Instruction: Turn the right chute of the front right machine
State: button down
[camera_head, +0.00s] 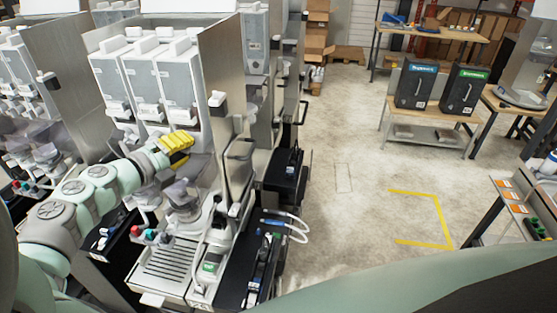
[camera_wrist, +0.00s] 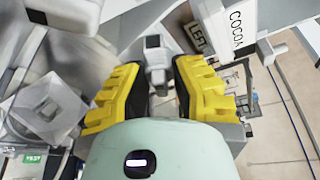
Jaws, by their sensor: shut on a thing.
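The front right machine (camera_head: 141,35) stands at the left of the head view, with several pale canisters (camera_head: 182,90) side by side. My gripper (camera_head: 178,143), with yellow fingers, is at the foot of the rightmost canister and hides the right chute in the head view. In the wrist view the fingers of my gripper (camera_wrist: 157,70) stand on both sides of a small grey and dark piece, the right chute (camera_wrist: 156,58). They are shut on it. Its exact turn is hard to tell.
Clear mixing bowls (camera_head: 183,200) sit below my gripper, above the drip tray (camera_head: 165,262). A metal side panel (camera_head: 222,75) rises just right of the canisters. A COCOA label (camera_wrist: 236,28) shows at the wrist view's upper right. Open floor (camera_head: 345,170) lies to the right.

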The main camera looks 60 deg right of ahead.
jog(key=c, duration=1)
grip_release()
jog(key=a, duration=0.4)
jog(key=a+r, duration=0.1)
jog(key=a, duration=0.3)
jog(key=a+r, duration=0.1)
jog(key=a, duration=0.3)
jog(key=shift+s, duration=0.35)
